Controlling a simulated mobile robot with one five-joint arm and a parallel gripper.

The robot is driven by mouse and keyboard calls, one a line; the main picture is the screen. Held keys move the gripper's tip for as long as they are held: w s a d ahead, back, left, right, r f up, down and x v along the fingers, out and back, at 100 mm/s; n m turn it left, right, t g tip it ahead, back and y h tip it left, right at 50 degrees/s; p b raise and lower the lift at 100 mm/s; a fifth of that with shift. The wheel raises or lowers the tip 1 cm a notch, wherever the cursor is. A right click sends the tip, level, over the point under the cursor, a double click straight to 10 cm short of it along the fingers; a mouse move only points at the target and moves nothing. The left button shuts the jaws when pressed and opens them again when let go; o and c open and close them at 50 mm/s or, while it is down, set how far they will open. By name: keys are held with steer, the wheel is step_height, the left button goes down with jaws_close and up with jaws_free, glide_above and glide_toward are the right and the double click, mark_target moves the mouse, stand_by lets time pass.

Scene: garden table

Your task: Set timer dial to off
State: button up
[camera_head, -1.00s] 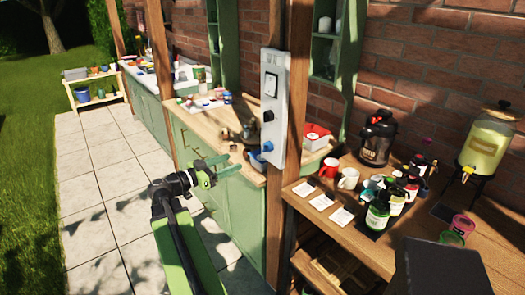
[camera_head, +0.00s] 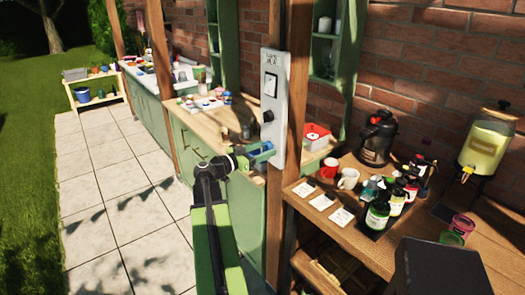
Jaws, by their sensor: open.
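A grey control panel (camera_head: 275,95) is fixed to a wooden post. It carries a white rocker switch (camera_head: 270,85) at the top and a black dial (camera_head: 267,116) in the middle. A blue dial (camera_head: 267,147) sits at the lower end, partly covered by my gripper. The labels are too small to read, so I cannot tell which dial is the timer. My gripper (camera_head: 263,152) is open, with its green fingers reaching right to the blue dial. I cannot tell whether the fingers touch it.
A wooden counter (camera_head: 385,250) at right holds mugs (camera_head: 347,178), white cards (camera_head: 322,201), dark bottles (camera_head: 378,213), a black urn (camera_head: 377,138) and a drink dispenser (camera_head: 490,145). Another counter (camera_head: 215,122) runs behind the post. Open paving (camera_head: 110,200) lies at left.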

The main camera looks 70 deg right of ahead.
jaws_close()
steer(key=n, duration=0.2)
steer(key=shift+n, duration=0.4)
jaws_free()
steer(key=v, duration=1.7)
steer(key=shift+a, duration=0.25)
